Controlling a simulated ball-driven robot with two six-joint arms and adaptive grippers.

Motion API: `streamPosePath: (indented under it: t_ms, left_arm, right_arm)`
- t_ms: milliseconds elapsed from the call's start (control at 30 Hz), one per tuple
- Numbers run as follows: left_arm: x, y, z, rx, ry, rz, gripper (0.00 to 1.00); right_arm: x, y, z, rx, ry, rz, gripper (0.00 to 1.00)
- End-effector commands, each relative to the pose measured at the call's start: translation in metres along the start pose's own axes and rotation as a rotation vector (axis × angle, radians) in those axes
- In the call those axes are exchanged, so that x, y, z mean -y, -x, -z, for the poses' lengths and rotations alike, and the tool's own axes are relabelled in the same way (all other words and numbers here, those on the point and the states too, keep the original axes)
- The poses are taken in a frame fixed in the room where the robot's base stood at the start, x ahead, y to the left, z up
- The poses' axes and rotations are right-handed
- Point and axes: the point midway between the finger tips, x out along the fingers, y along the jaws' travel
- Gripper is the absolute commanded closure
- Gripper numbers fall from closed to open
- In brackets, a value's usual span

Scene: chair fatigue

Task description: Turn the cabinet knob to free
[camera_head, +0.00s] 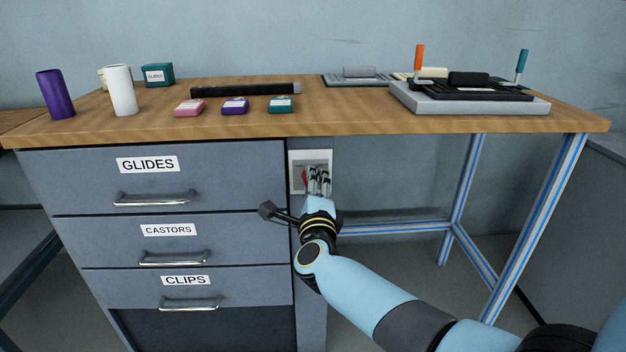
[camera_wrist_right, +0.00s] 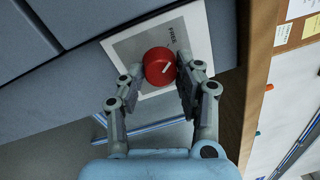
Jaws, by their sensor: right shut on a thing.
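In the head view the plate (camera_head: 297,158) is on the panel right of the drawers, under the tabletop. Only a sliver of the red knob (camera_head: 304,175) shows there, beside my fingers. My right gripper (camera_head: 318,174) is at the plate. In the wrist view its fingers (camera_wrist_right: 160,76) stand on both sides of the knob, shut on it. My left gripper is not in view.
The wooden tabletop (camera_head: 340,120) overhangs the plate closely. Left of it are drawers with handles, labelled GLIDES (camera_head: 148,164), CASTORS (camera_head: 169,230) and CLIPS (camera_head: 186,280). A blue-striped table leg (camera_head: 535,230) stands at the right. The space under the table is open.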

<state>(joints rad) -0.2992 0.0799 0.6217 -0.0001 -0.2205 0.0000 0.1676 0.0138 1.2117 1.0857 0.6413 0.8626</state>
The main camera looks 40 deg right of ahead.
Motion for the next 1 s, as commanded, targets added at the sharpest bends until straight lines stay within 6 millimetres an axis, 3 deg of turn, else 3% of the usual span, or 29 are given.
streamPosePath:
  t_ms: [300, 833, 867, 1000]
  left_arm:
    - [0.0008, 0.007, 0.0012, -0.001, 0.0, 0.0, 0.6]
    - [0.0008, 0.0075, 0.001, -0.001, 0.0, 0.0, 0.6]
    - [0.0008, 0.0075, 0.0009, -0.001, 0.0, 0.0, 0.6]
    - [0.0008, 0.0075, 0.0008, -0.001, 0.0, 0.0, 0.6]
  right_arm:
    - [0.0002, 0.0001, -0.001, 0.011, 0.112, -0.004, 0.98]
    - [-0.001, 0.0005, -0.0006, 0.013, 0.134, -0.006, 0.98]
    - [-0.001, 0.0005, -0.0006, 0.013, 0.134, -0.006, 0.63]
    - [-0.0008, 0.0005, -0.0003, 0.012, 0.134, -0.005, 0.45]
